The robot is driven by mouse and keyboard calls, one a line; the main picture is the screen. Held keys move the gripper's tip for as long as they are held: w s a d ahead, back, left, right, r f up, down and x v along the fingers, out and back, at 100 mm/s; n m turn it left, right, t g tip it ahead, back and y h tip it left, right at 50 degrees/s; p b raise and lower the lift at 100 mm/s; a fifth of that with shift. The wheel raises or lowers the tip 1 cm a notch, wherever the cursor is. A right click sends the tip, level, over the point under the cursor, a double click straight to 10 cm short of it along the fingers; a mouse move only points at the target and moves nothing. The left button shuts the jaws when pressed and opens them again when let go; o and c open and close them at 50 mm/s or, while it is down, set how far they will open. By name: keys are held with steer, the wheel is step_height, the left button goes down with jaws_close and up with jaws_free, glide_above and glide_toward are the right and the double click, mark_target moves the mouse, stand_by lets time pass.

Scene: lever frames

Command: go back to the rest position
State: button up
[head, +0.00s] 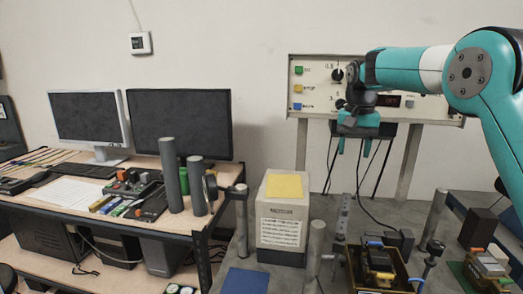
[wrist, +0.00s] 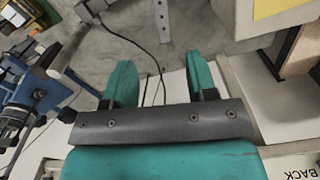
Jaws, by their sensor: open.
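My gripper (head: 354,148) is in the upper right of the head view. Its teal fingers point down in front of the wall panel, above the table. In the wrist view my gripper (wrist: 160,66) shows its two teal fingers well apart, with nothing between them but the grey surface and a thin dark cable beyond. It touches nothing that I can see.
A control panel (head: 309,94) with coloured buttons is behind my arm. A tray (head: 385,290) of parts and several metal posts stand below. Two monitors (head: 180,124) are on the left desk.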

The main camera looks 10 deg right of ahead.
steer(key=s+a+f+n+y, duration=0.1)
steer(key=s+a+n, duration=0.3)
steer(key=s, duration=0.8)
steer(key=s+a+f+n+y, duration=0.1)
steer(key=s+a+n, duration=0.3)
steer(key=s, duration=0.9)
steer(key=s+a+f+n+y, duration=0.2)
steer(key=s+a+n, duration=0.2)
steer(key=s, duration=0.9)
steer(key=a, duration=0.2)
steer(key=shift+a+f, duration=0.2)
steer(key=shift+a, duration=0.2)
steer(key=shift+s, duration=0.1)
